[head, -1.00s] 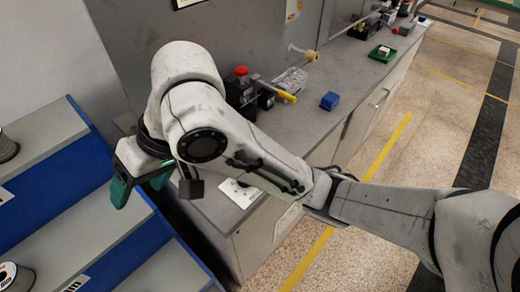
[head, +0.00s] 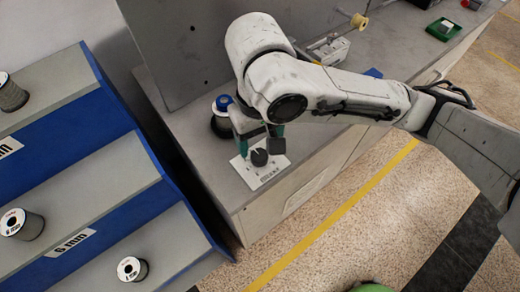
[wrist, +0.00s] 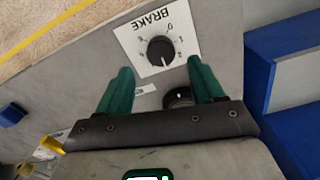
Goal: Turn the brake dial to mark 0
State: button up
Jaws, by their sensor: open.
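The brake dial (wrist: 160,50) is a round black knob on a white plate (wrist: 128,37) lettered BRAKE, which appears upside down in the wrist view. Digits ring the knob; the 0 is near the lettering. A small light tick shows on the knob's side away from the lettering, but its exact mark is too small to read. The dial (head: 259,157) and plate (head: 270,175) also show on the bench corner in the head view. My gripper (wrist: 160,66) has two green fingers spread apart, empty, above the dial. In the head view my gripper (head: 259,138) hangs just behind the knob.
A dark round object with a blue top (head: 221,116) stands close behind the plate. Blue-and-grey stepped shelves (head: 80,200) with spools (head: 132,269) stand left of the bench (head: 300,160). A green tray (head: 443,29) sits at the far right.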

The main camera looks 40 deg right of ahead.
aim_at(259, 155)
notch_tip(259, 155, down, 5)
jog(key=shift+r+b, duration=0.1)
jog(key=shift+b, duration=0.45)
jog(key=shift+c, duration=0.5)
jog(key=c, duration=1)
jog(key=shift+o, duration=0.2)
